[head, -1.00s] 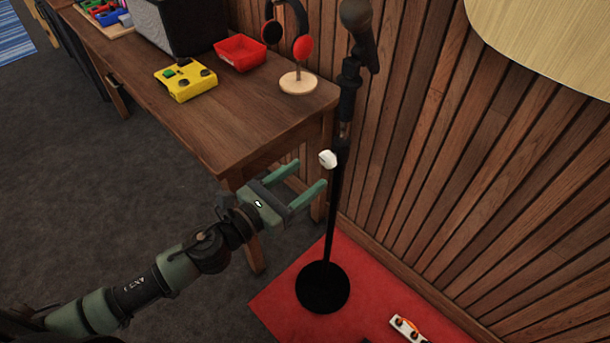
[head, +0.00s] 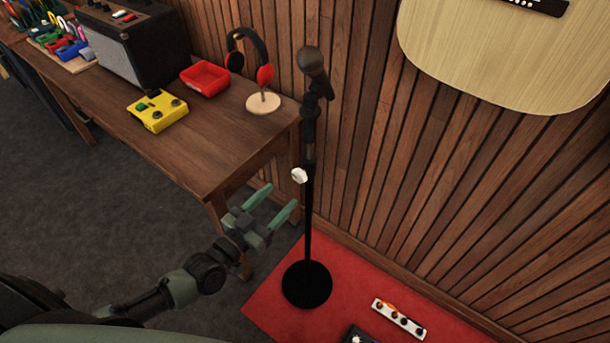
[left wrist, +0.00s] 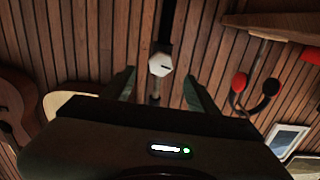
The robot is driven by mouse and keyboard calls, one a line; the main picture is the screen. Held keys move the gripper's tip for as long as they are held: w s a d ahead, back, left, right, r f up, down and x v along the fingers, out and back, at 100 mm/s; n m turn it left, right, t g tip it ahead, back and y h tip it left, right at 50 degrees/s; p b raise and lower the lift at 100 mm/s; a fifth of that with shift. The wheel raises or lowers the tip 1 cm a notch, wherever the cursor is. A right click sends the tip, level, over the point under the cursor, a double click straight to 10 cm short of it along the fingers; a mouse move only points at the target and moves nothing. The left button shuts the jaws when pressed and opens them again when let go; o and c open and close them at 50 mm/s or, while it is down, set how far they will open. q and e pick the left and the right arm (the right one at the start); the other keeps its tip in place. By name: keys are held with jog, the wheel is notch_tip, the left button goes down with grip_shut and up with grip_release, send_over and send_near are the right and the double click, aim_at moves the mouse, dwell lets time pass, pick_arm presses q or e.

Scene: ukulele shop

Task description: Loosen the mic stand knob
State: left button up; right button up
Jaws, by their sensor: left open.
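The mic stand (head: 308,225) stands upright on a round black base (head: 307,286), with a microphone (head: 311,62) at its top. Its white knob (head: 299,175) sits on the side of the black pole. My left gripper (head: 281,200) is open and empty, to the left of the pole and a little below the knob in the head view. In the left wrist view the white knob (left wrist: 160,64) shows a dark slot and lies between the two open fingers (left wrist: 156,88), apart from them. My right gripper is not in view.
A wooden table (head: 190,160) left of the stand holds a yellow box (head: 157,111), a red tray (head: 204,79), headphones on a stand (head: 263,102) and an amplifier (head: 135,45). A wood-slat wall (head: 400,190) rises behind. A white strip with knobs (head: 398,318) lies on the red mat (head: 350,300).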

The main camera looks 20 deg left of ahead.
aim_at(297, 178)
pick_arm(q)
jog(key=x, duration=0.8)
jog(key=shift+a+f+p, duration=0.1)
jog(key=shift+f+p, duration=0.05)
jog(key=shift+p, duration=0.2)
jog(key=shift+c, duration=0.3)
grip_shut()
jog(key=n+b, duration=0.1)
jog(key=n, duration=0.2)
jog(key=shift+n, duration=1.1)
jog(key=shift+o, duration=0.3)
grip_release()
